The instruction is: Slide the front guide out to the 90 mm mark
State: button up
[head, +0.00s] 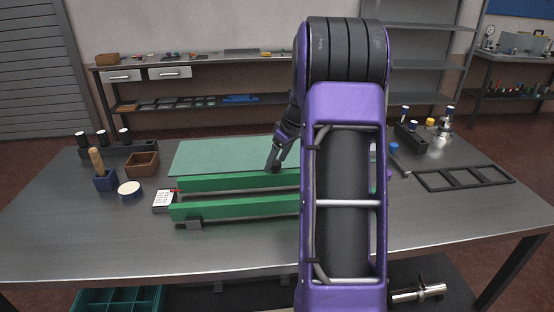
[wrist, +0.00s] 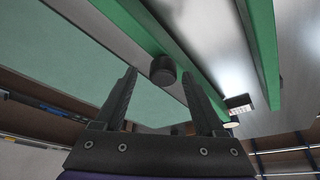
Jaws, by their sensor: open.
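Two parallel green guide bars lie on the table: a nearer one (head: 235,210) and a farther one (head: 225,182) beside the flat green bed (head: 220,157). Both bars also show in the wrist view, one by the bed (wrist: 165,40) and the other at the right (wrist: 263,50). A black round knob (wrist: 163,69) stands at the side of the bar by the bed. My gripper (head: 273,167) is open, with its fingers apart on either side of the knob in the wrist view; contact cannot be told. No 90 mm mark is readable. My arm hides the bars' right ends.
A white gridded card (head: 162,202) with a red piece lies by the bars' left ends. A tape roll (head: 130,189), a wooden box (head: 142,164) and a blue holder (head: 105,180) stand farther left. A black frame (head: 463,178) lies at the right. The table front is clear.

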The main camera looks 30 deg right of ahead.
jog(key=p+v, duration=0.1)
jog(key=v, duration=1.6)
jog(key=shift+r, duration=0.2)
jog(key=shift+w, duration=0.1)
